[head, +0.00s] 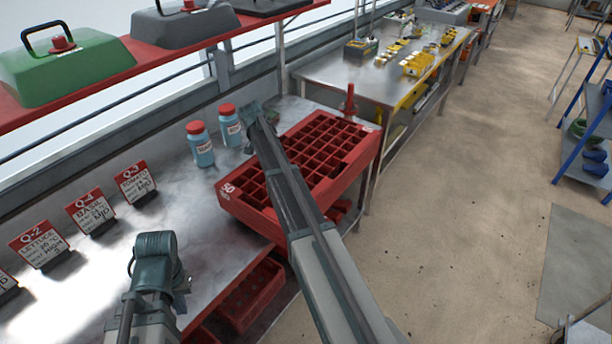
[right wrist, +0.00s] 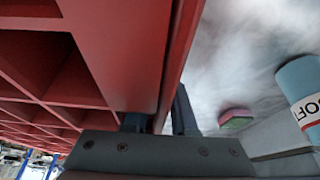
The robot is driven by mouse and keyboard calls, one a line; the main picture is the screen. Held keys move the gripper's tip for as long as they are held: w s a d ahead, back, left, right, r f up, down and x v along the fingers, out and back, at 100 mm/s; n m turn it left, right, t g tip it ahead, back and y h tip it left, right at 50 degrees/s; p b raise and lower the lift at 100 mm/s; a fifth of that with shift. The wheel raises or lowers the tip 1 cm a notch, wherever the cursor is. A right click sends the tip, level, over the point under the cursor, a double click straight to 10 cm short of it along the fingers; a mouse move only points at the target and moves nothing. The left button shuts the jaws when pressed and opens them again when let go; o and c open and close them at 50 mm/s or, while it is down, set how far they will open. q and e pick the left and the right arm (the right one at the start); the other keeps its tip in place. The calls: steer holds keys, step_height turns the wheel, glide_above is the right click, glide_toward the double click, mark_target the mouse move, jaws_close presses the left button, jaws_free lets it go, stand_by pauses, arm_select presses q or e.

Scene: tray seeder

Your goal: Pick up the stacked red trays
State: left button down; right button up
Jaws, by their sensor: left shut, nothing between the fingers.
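The red trays (head: 243,207), with many square cells, sit at the bench's front edge; they look stacked, but the layers are hard to tell apart. The tray wall (right wrist: 120,50) fills the left of the right wrist view. My right arm reaches across the trays in the head view. My right gripper (head: 254,116) is at their far left side. Its fingers (right wrist: 160,118) straddle the tray's rim in the right wrist view; how tightly is unclear. My left gripper (head: 158,248) is shut and empty over the bench, left of the trays.
Two blue bottles with red caps (head: 201,144) stand left of the trays, close to my right gripper. Seed signs (head: 137,184) line the bench's back. A red bin (head: 250,295) lies on the shelf below. A red-handled tool (head: 349,103) stands behind the trays. Open floor is at right.

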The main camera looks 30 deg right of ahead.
jaws_close()
stand_by(1.4)
